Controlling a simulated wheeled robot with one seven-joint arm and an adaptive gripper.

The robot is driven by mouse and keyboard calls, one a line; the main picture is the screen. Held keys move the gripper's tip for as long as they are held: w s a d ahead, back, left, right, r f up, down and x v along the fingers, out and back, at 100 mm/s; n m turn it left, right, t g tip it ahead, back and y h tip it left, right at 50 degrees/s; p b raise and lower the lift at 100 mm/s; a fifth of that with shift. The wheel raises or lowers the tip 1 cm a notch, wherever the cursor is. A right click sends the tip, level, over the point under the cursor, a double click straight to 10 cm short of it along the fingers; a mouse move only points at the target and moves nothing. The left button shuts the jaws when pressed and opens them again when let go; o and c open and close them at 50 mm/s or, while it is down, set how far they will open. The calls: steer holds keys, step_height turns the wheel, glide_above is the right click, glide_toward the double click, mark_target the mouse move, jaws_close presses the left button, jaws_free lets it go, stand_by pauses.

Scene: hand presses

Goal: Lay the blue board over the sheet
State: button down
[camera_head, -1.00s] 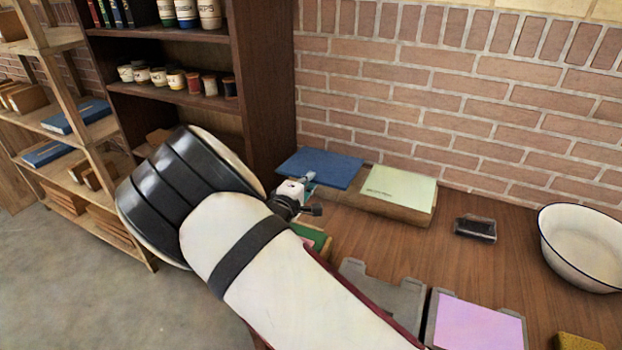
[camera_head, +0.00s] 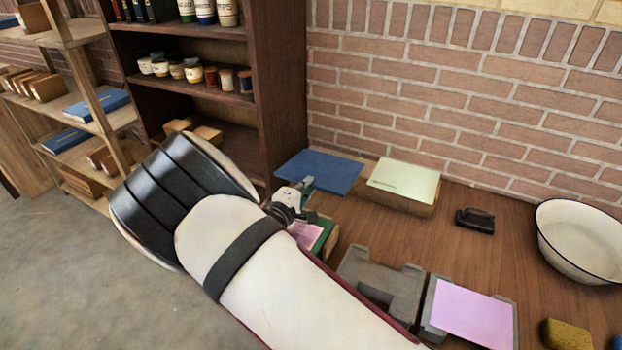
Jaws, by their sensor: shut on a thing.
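The blue board (camera_head: 320,170) is a flat panel at the back left of the table, left of a box with a pale green top. My gripper (camera_head: 304,188) is shut on its front edge and seems to hold it above the table. A pink sheet (camera_head: 306,234) lies on a green base (camera_head: 326,236), partly behind my arm and below the gripper. Another sheet, pinkish purple (camera_head: 472,314), lies on a grey block at the front right. My arm hides much of the table's left front.
The pale-green-topped box (camera_head: 404,184) stands just right of the board. A grey notched block (camera_head: 382,278), a black stamp-like item (camera_head: 475,220), a white basin (camera_head: 584,240) and a yellow sponge (camera_head: 566,336) are farther right. A dark shelf (camera_head: 278,80) rises behind on the left. The table's middle is clear.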

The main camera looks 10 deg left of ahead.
mark_target(330, 190)
steer(key=p+v, duration=0.1)
steer(key=v, duration=0.2)
steer(key=f+p+v, duration=0.1)
steer(key=v, duration=0.2)
steer(key=p+v, duration=0.1)
steer(key=v, duration=0.2)
steer(key=shift+s+a+f, duration=0.1)
steer(key=shift+f, duration=0.05)
steer(key=w+d+r, duration=0.1)
steer(key=w+d, duration=0.1)
steer(key=d, duration=0.1)
steer(key=w+d+r, duration=0.1)
steer(key=w+d, duration=0.1)
steer(key=d, duration=0.1)
steer(key=w+d+r+b, duration=0.1)
steer(key=w+d, duration=0.2)
steer(key=shift+w+d+r, duration=0.1)
steer(key=shift+d+r, duration=0.05)
steer(key=shift+r, duration=0.05)
steer(key=w+d+n+y+b, duration=0.2)
steer(key=d+y, duration=0.3)
steer(key=d, duration=1.6)
steer(key=shift+d+r+n+t+b, duration=0.2)
steer(key=shift+r+n+t+b, duration=0.2)
steer(key=shift+n+b, duration=0.5)
steer(key=shift+w, duration=0.1)
